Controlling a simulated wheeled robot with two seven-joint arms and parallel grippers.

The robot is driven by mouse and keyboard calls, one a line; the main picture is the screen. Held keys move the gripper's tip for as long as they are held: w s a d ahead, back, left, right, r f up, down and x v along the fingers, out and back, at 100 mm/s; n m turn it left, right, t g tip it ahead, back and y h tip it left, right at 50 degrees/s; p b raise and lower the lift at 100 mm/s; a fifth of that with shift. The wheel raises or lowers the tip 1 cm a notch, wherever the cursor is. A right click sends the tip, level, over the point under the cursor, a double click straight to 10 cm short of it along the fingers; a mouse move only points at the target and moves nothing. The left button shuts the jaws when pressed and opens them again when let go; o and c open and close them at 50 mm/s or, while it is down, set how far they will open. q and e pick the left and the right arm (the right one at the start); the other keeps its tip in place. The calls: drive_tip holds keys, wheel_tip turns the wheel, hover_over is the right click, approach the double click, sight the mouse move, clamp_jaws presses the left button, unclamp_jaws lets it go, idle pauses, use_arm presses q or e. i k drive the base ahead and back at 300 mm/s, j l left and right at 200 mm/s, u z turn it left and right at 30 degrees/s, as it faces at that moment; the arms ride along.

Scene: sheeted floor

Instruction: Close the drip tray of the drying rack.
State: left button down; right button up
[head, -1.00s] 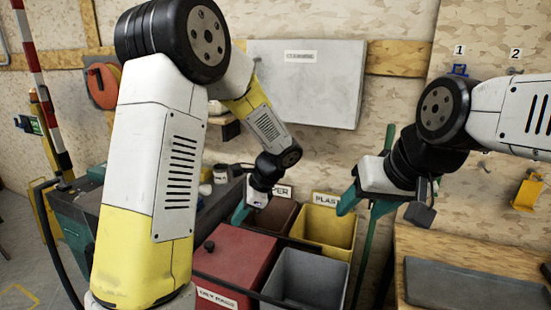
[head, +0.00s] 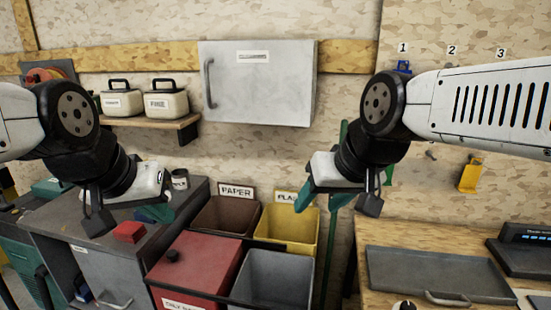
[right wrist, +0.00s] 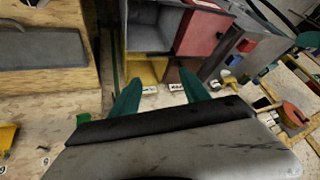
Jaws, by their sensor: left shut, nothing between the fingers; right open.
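I cannot make out a drying rack. A dark grey tray (head: 435,274) with a bar handle at its front lies on the wooden bench (head: 375,296) at the right of the head view. I cannot tell whether it is the drip tray. It also shows at the upper left of the right wrist view (right wrist: 45,52). My left gripper (head: 158,211) is shut and empty above the grey workbench at the left. My right gripper (head: 322,203) is open and empty in front of the wall, left of and above the tray; its fingers also show in the right wrist view (right wrist: 162,80).
Red (head: 195,270), brown (head: 222,216), yellow (head: 287,225) and grey (head: 275,278) bins stand between the benches. A green pole (head: 332,255) stands beside them. A red block (head: 129,232) is on the grey workbench (head: 75,215). A grey cabinet (head: 258,90) hangs on the wall.

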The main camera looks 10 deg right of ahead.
sight(466, 278)
drive_tip(key=z, duration=1.95)
drive_tip(key=i+j+u, duration=0.2)
